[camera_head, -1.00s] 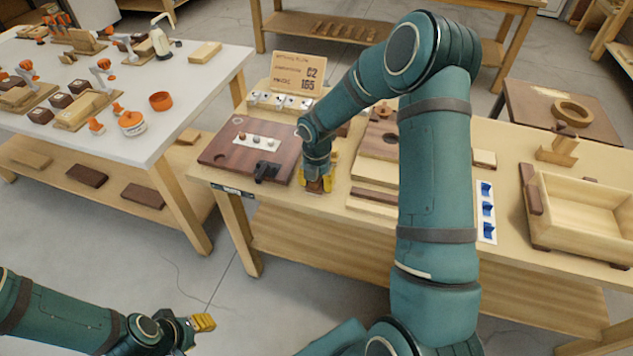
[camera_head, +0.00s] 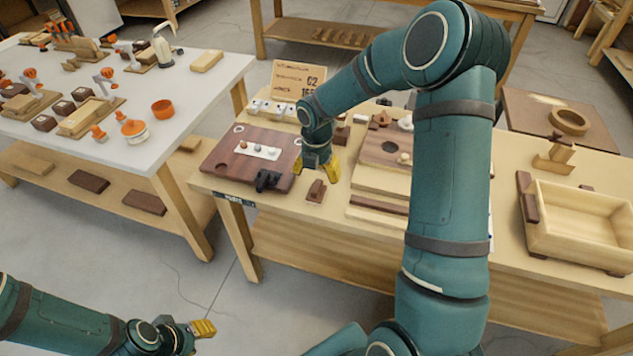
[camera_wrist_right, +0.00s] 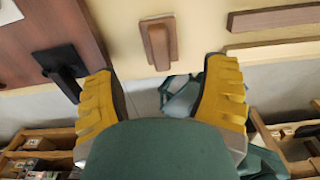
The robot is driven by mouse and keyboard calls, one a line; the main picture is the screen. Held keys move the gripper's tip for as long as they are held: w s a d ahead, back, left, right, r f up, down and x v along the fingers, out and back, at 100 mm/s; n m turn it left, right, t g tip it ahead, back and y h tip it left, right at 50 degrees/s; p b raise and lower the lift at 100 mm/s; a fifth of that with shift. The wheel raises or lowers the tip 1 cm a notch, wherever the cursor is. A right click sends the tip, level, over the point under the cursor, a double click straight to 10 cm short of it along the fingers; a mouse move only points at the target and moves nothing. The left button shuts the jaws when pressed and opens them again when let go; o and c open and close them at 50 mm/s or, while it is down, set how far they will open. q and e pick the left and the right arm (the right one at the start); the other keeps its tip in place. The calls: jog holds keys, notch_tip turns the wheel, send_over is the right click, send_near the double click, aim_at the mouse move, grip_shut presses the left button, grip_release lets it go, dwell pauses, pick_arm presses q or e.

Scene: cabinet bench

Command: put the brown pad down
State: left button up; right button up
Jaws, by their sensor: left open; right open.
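The brown pad (camera_head: 316,191) lies on the wooden bench near its front edge, between the dark red-brown board and the stacked light panels. It also shows in the right wrist view (camera_wrist_right: 158,43), with a raised bar along its top. My right gripper (camera_head: 317,170) is open just above and behind the pad, with its yellow fingers apart and nothing between them. In the right wrist view the pad lies beyond the open fingers and clear of them. My left gripper (camera_head: 203,328) is open and empty, low over the floor, away from the bench.
The dark red-brown board (camera_head: 222,158) with a black handle (camera_head: 268,180) lies left of the pad. Stacked panels (camera_head: 372,190) lie to its right. An open wooden box (camera_head: 580,225) stands at the far right. A white table (camera_head: 185,125) stands at the left.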

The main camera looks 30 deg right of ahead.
aim_at(316, 186)
notch_tip(316, 186, up, 5)
jog(key=shift+f+p, duration=0.1)
jog(key=shift+p, duration=0.3)
jog(key=s+a+f+m+y, duration=0.2)
jog(key=s+a+f+m, duration=0.1)
jog(key=a+f+m, duration=0.35)
jog(key=s+a+f+m+y, duration=0.1)
jog(key=s+a+f+m, duration=0.2)
jog(key=a+f+m, duration=0.35)
jog(key=s+a+f+m+t+y, duration=0.1)
jog(key=s+a+f+m, duration=0.4)
jog(key=s+a+m, duration=0.4)
jog(key=s+m, duration=0.2)
jog(key=m, duration=0.4)
jog(key=shift+s+t, duration=0.3)
jog(key=shift+s, duration=0.05)
jog(key=shift+d, duration=0.1)
